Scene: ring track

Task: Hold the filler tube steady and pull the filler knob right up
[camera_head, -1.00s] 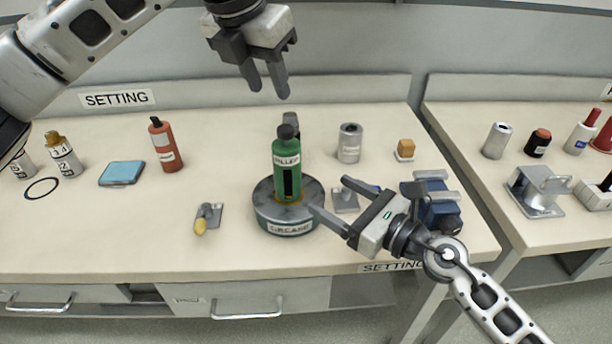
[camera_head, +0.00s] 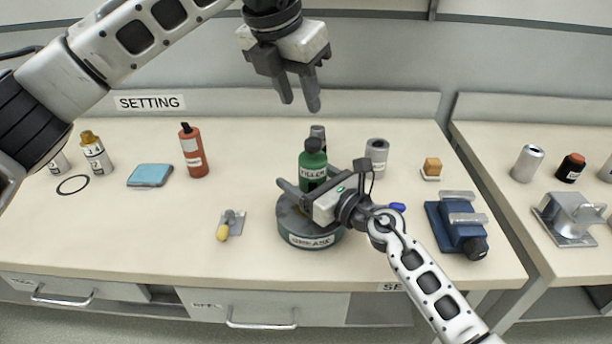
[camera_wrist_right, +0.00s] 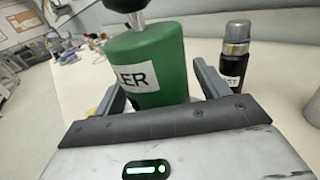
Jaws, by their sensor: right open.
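The green filler tube (camera_head: 312,166), with a white FILLER label, stands upright on the round grey-green grease pot (camera_head: 310,240). The dark filler knob (camera_head: 313,145) is on its top. In the right wrist view the knob (camera_wrist_right: 126,4) shows at the top edge, on a short metal stem. My right gripper (camera_head: 305,177) is open, with its fingers on either side of the tube. In the right wrist view the tube (camera_wrist_right: 148,62) stands between the fingers; contact is unclear. My left gripper (camera_head: 300,104) is open and empty, above the knob.
A black bottle with a grey cap (camera_wrist_right: 235,55) stands close behind the tube. A grey can (camera_head: 376,153) and a blue vise (camera_head: 456,225) are to the right. A yellow-handled tool (camera_head: 225,228) lies left of the pot. The bench front left is clear.

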